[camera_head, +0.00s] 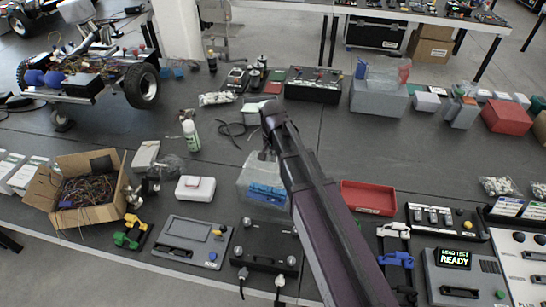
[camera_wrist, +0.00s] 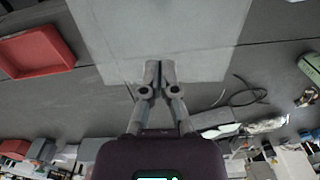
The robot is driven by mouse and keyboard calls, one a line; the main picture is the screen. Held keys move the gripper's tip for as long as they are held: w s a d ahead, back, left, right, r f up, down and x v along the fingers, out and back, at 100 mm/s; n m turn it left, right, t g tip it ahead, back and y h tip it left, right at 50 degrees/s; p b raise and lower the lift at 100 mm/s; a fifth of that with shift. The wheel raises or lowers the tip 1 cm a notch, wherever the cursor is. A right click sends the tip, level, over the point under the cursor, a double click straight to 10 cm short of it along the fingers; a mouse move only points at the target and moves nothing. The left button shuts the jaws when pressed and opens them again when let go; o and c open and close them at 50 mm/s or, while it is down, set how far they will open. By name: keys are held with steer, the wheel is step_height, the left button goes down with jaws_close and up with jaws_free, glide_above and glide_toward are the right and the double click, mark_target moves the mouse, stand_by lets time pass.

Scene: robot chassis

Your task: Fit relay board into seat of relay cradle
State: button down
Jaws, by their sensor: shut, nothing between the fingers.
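My gripper (camera_head: 266,155) hangs from the raised arm over the middle of the dark bench, just behind a clear bag or bin with blue pieces in it. In the wrist view its fingertips (camera_wrist: 153,72) are together and empty, in front of a pale translucent sheet or panel (camera_wrist: 160,30). I cannot tell which object is the relay board. I cannot tell for certain which is the relay cradle. A grey slotted unit (camera_head: 190,246) and a black unit with round silver knobs (camera_head: 265,248) lie at the front. My arm hides part of the bench right of them.
A red tray (camera_head: 368,197) lies right of my arm; it also shows in the wrist view (camera_wrist: 35,50). A cardboard box of wires (camera_head: 85,190) stands at left. A white bottle (camera_head: 191,136) stands behind a white box (camera_head: 195,188). A lit test panel (camera_head: 460,275) is at front right.

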steer(key=s+d+n, duration=0.3)
steer(key=s+d, duration=1)
steer(key=d, duration=0.4)
steer(key=shift+d, duration=0.2)
steer(key=shift+w, duration=0.1)
